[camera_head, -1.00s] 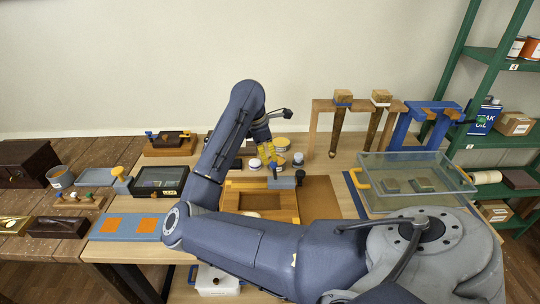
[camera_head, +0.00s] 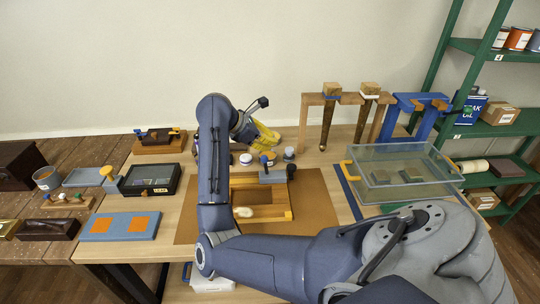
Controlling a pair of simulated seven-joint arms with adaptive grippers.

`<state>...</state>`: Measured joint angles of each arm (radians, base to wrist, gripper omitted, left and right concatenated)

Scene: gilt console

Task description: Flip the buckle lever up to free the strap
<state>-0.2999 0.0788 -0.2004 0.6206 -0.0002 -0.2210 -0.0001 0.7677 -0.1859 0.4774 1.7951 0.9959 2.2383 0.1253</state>
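One arm comes in from the right; its yellow-fingered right gripper (camera_head: 265,137) is over the back middle of the table. It is small and partly behind its own wrist, so I cannot tell whether its fingers are apart. A grey block (camera_head: 271,177) with a blue piece and a black knob (camera_head: 291,171) sits on the back part of a wooden frame (camera_head: 287,213), in front of the gripper and apart from it. A dark piece with blue and yellow ends lies on a wooden base (camera_head: 158,148) at the back left. I cannot tell which piece is the buckle lever or strap. My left gripper is not in view.
Small jars (camera_head: 246,159) stand behind the frame. A clear bin (camera_head: 400,165) with yellow handles is at right. Wooden (camera_head: 304,120) and blue (camera_head: 386,122) stands rise behind. A black display box (camera_head: 150,179) and a blue-grey board (camera_head: 119,226) with orange squares are at left.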

